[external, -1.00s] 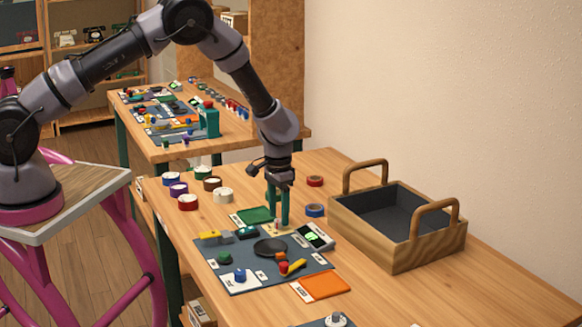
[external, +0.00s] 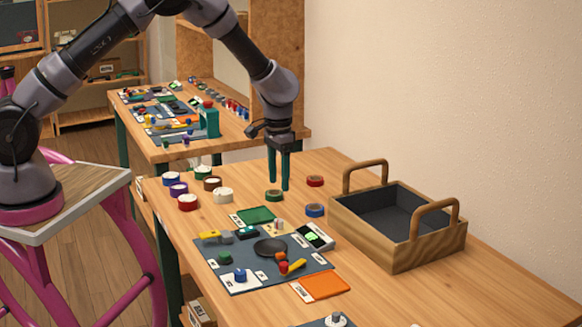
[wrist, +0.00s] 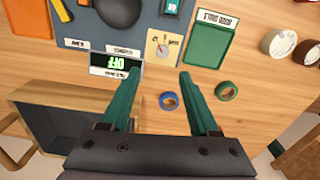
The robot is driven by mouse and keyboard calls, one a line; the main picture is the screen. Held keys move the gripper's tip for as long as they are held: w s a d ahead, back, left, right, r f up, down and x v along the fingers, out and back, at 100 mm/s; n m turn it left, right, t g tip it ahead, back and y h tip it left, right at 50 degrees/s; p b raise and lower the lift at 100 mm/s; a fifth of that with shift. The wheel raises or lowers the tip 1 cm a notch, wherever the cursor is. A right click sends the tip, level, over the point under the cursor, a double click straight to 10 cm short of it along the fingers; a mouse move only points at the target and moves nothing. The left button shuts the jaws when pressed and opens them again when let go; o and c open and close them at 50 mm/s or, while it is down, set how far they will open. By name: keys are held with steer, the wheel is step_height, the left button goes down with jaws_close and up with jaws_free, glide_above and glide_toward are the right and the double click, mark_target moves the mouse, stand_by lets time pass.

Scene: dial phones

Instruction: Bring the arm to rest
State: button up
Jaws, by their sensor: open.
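My gripper (external: 279,188) hangs above the wooden table, its two green fingers pointing down, open and empty. In the wrist view my gripper (wrist: 156,80) shows its fingers spread wide with only table and parts seen beyond them. Below it in the external view lie the grey mat (external: 236,283) with small parts, a green tray (external: 256,215) and a small green-lit display box (external: 314,237). A green tape roll (external: 274,195) appears beside the fingertips, and a blue tape roll (external: 314,210) lies to the right.
A wooden crate (external: 437,253) with two raised handles stands on the right of the table. Several tape rolls, including a red one (external: 187,202), lie at the left. An orange pad (external: 324,285) lies in front. A second bench (external: 240,152) stands behind. The space above the table is free.

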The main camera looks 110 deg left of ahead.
steer(key=w+d+r+m+t+y, duration=0.1)
steer(key=d+r+m, duration=0.2)
steer(key=d+r, duration=0.9)
steer(key=d+r+m+t, duration=0.25)
steer(key=d+r, duration=0.75)
steer(key=r, duration=0.5)
steer(key=s+d+r+m+t, duration=0.1)
steer(key=s+d+r+m, duration=0.1)
steer(key=s+d+r, duration=0.3)
steer(key=s+d+r+m, duration=0.3)
steer(key=d, duration=0.4)
steer(key=s+d+r+m+t, duration=0.1)
steer(key=s+d+m, duration=0.1)
steer(key=s+d, duration=0.2)
steer(key=s+d+m+t+y, duration=0.1)
steer(key=s+d+m, duration=0.1)
steer(key=s, duration=0.5)
steer(key=shift+s+d+r+t, duration=0.35)
steer(key=shift+s+d+r, duration=0.05)
steer(key=shift+d, duration=0.45)
